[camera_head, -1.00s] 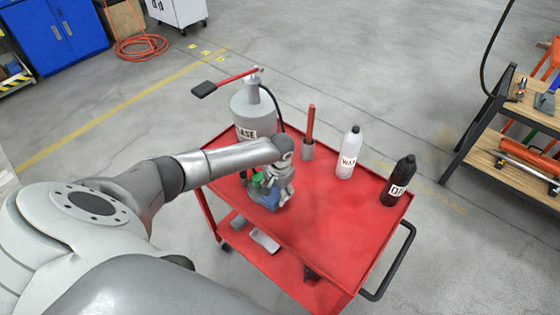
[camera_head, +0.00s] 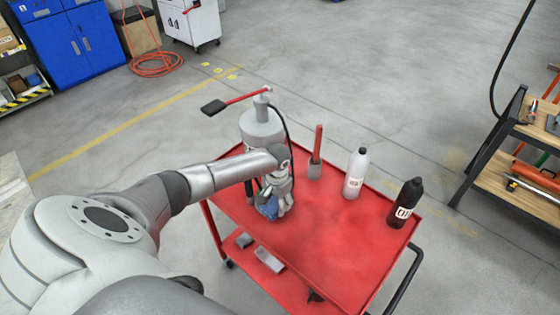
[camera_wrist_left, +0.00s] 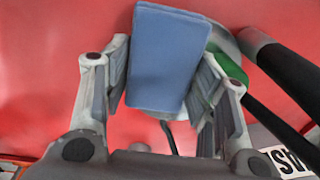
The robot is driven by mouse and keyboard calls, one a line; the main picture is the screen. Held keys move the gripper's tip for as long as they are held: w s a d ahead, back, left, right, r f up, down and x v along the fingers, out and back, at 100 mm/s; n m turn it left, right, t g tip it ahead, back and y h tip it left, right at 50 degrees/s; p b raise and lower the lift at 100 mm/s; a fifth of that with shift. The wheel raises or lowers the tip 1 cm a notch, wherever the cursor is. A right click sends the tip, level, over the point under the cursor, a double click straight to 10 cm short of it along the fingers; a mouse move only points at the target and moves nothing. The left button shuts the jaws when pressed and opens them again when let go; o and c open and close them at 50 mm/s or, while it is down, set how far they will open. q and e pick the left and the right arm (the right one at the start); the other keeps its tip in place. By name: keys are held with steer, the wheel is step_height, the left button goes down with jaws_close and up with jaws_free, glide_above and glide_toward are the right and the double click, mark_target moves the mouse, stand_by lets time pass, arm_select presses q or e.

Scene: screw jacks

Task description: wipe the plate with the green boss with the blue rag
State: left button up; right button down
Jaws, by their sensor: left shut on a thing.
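My left gripper (camera_head: 277,192) is shut on the blue rag (camera_head: 268,208), low over the red cart's top. In the left wrist view the rag (camera_wrist_left: 168,58) is a flat blue block between the two fingers (camera_wrist_left: 160,85). The green boss (camera_wrist_left: 230,66) shows just right of the rag, partly behind the right finger. A pale grey rounded edge (camera_wrist_left: 224,40) beside it looks like its plate, mostly hidden. I cannot tell whether the rag touches the plate. In the head view the gripper and rag cover the boss. My right gripper is not in view.
On the red cart (camera_head: 330,245) a grey grease pump (camera_head: 262,130) with a black hose stands close behind the gripper. A red-handled brush (camera_head: 316,160), a white bottle (camera_head: 355,175) and a black bottle (camera_head: 404,205) line the far side. The cart's front right is clear.

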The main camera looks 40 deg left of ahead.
arm_select(q)
steer(key=shift+s+a+f+p, duration=0.1)
steer(key=shift+s+a+p, duration=0.05)
steer(key=shift+s+p, duration=0.3)
steer(key=shift+s+a+f+p, duration=0.1)
steer(key=shift+s+p, duration=0.25)
steer(key=shift+s, duration=0.15)
steer(key=shift+s+d+p, duration=0.25)
steer(key=shift+d+p, duration=0.1)
steer(key=shift+d, duration=0.3)
steer(key=d, duration=0.1)
steer(key=d+p, duration=0.1)
steer(key=d, duration=0.1)
steer(key=shift+w+d+r, duration=0.15)
steer(key=shift+w, duration=0.05)
steer(key=shift+w+d+p, duration=0.1)
steer(key=shift+d+p, duration=0.2)
steer(key=shift+d, duration=0.05)
step_height(320, 180, up, 4)
steer(key=p, duration=0.3)
steer(key=shift+w, duration=0.1)
steer(key=shift+r, duration=1.05)
